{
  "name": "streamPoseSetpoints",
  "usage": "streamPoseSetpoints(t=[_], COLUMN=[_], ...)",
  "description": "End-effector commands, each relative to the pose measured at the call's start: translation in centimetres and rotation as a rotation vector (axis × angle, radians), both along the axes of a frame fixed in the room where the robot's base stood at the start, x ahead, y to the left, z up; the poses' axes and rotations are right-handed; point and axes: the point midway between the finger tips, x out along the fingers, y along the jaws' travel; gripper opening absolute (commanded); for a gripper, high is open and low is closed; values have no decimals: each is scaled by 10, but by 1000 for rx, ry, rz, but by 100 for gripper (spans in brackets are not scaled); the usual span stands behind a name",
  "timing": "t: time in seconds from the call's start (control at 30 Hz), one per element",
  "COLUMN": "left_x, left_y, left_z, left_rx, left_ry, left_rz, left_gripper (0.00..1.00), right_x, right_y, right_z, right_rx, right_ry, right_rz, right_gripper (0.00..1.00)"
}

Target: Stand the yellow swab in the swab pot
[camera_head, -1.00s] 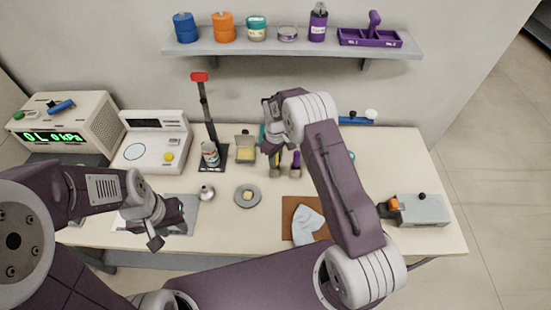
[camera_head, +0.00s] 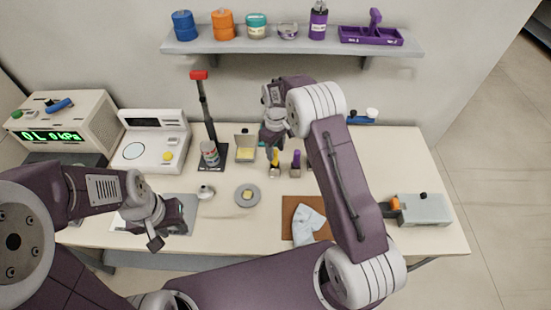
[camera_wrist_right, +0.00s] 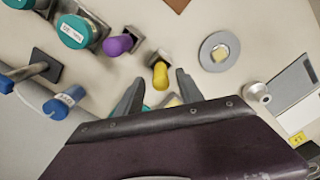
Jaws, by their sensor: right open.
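A purple swab (camera_head: 296,157) stands in a similar pot just to the right. My left gripper (camera_head: 165,228) is over the table's left front; its jaws are not clear.
A round grey dish (camera_head: 247,204) with a yellow piece and a small silver vessel (camera_head: 206,192) lie in front. A red-topped stand (camera_head: 205,105) and an open box (camera_head: 246,140) are to the left. A brown mat (camera_head: 289,215) with a cloth lies front right.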

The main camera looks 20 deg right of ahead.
Motion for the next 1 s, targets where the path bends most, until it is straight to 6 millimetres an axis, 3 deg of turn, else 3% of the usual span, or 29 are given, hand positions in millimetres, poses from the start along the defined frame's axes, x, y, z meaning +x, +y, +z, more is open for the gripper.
streamPoseSetpoints(t=[0.23,0.57,0.67,0.8,1.0], left_x=[0,0,0,0,0], left_y=[0,0,0,0,0], left_z=[-8,-8,-8,-8,-8], left_rx=[0,0,0,0,0], left_ry=[0,0,0,0,0], left_rz=[0,0,0,0,0], left_gripper=[36,36,36,36,36], right_x=[1,-6,-33,-103,-203], right_y=[0,-1,-5,-13,-21], right_z=[54,72,79,86,78], right_rx=[0,1,6,22,43], right_ry=[-3,-2,-15,-49,-85], right_rz=[0,-20,-110,-321,-571], right_gripper=[44,44,44,44,44])
